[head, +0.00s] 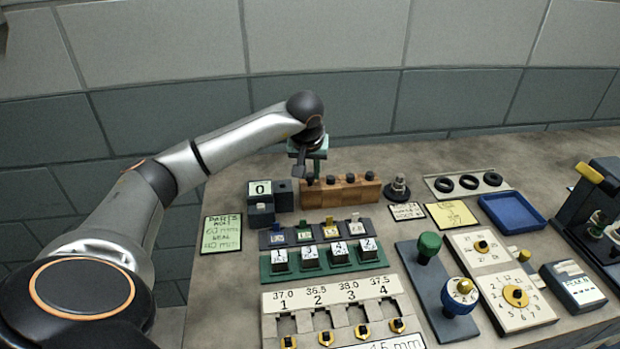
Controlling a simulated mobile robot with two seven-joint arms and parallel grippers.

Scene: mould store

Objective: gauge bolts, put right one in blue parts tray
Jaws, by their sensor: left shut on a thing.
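My left gripper (308,158) is above the left end of a wooden block (342,193) at the back of the table. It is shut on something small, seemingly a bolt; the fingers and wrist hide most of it. Several dark-headed bolts (350,178) stand upright in a row in the block. The blue parts tray (512,212) lies at the back right and looks empty. A pale gauge plate (330,292) at the front has slots numbered 1 to 4, marked 37.0, 36.5, 38.0 and 37.5. My right gripper is out of view.
A green rack (322,268) sits mid-table. Right of it are a knob panel (437,290), dial plates (514,296) and a black machine (592,220).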

